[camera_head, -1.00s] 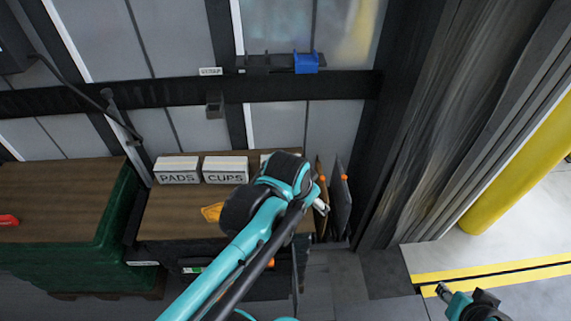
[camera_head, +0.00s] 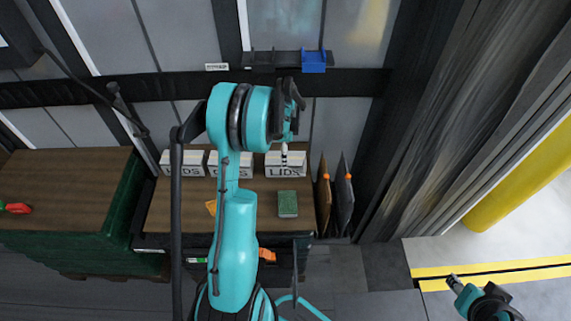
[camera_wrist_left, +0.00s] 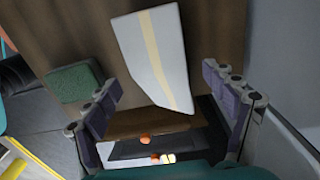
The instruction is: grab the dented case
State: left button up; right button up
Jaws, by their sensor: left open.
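A white case labelled LIDS (camera_head: 286,165) stands on the wooden bench, right of the other white boxes. In the left wrist view the white case (camera_wrist_left: 152,55) has a pale yellow stripe and an uneven, slanted outline, as if a corner is pushed in. My left gripper (camera_head: 288,140) hangs above and partly in front of it. In the wrist view my left gripper (camera_wrist_left: 162,85) is open, with its fingers spread to either side of the case. I cannot tell the height gap. My right gripper (camera_head: 452,284) is low at the right, its jaws too small to read.
Boxes labelled PADS (camera_head: 182,163) and CUPS (camera_head: 230,163) are partly behind my left arm. A green block (camera_head: 288,204) lies in front of the case. Upright folders (camera_head: 343,195) with orange clips stand to its right. A blue holder (camera_head: 313,61) hangs above.

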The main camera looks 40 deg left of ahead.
pick_arm(q)
notch_tip(320, 180, down, 2)
jog(key=shift+w+d+f+b, duration=0.1)
jog(key=shift+b, duration=0.25)
jog(key=f, duration=0.1)
jog(key=f+b, duration=0.1)
jog(key=f, duration=0.1)
jog(key=f+b, duration=0.1)
jog(key=shift+w+d+f, duration=0.1)
jog(key=shift+d+f, duration=0.15)
jog(key=shift+r, duration=0.1)
jog(key=shift+c, duration=0.8)
grip_shut()
jog(key=shift+r, duration=0.1)
